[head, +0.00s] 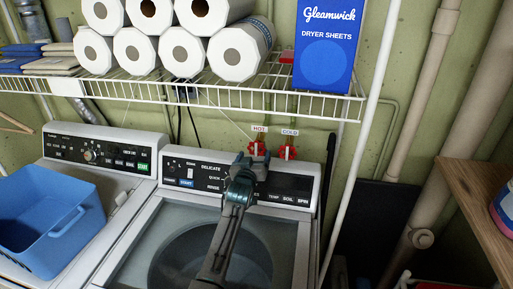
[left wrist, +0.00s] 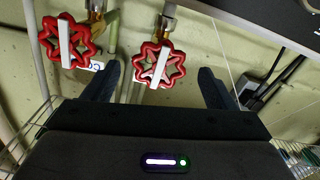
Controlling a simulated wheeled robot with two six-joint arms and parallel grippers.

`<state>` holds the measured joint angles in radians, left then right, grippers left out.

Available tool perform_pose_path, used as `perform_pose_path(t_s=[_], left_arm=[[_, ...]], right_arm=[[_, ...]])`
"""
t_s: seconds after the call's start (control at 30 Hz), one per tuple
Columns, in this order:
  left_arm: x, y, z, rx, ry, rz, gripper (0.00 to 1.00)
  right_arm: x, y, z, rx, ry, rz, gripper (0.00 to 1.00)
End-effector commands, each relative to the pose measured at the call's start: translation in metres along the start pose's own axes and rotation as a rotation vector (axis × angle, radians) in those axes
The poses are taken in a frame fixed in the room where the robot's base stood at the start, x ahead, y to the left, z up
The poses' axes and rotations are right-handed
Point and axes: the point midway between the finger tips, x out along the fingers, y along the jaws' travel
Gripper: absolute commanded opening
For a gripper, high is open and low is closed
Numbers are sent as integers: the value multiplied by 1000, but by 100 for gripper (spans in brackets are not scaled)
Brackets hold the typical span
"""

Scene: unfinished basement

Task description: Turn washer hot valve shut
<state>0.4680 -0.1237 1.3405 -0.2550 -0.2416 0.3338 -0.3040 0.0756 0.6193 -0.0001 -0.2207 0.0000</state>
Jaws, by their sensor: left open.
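The hot valve (head: 257,149) is a red lobed handwheel on the wall under a "HOT" label (head: 259,128), above the right-hand washer's panel. A matching red cold valve (head: 288,150) is just right of it, under "COLD". In the left wrist view the hot valve (left wrist: 155,66) has a slightly tilted white stripe across it, and the cold valve (left wrist: 68,42) is to its left. My left gripper (head: 242,161) is open, just in front of and slightly left of the hot valve in the head view. In the wrist view its fingers (left wrist: 159,78) spread on either side of the hot valve; contact is not clear.
The washer panel (head: 290,189) lies just below the valves. A wire shelf (head: 150,93) with paper rolls and a dryer-sheet box (head: 326,45) hangs above. A white upright post (head: 359,140) stands right of the valves. A blue basket (head: 50,230) is at left.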

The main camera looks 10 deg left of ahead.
Motion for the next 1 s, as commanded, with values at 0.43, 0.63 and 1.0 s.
perform_pose_path(t_s=[0.43, 0.63, 1.0], left_arm=[[40, 0, 0, 0, 0, 0, 79], [41, 0, 0, -1, 0, 1, 79], [40, 0, 0, 0, 0, 1, 34]], right_arm=[[-9, 3, -7, -1, 8, 3, 0], [-9, 6, -6, -2, 8, 6, 0], [-9, 7, -6, -2, 6, 6, 0]])
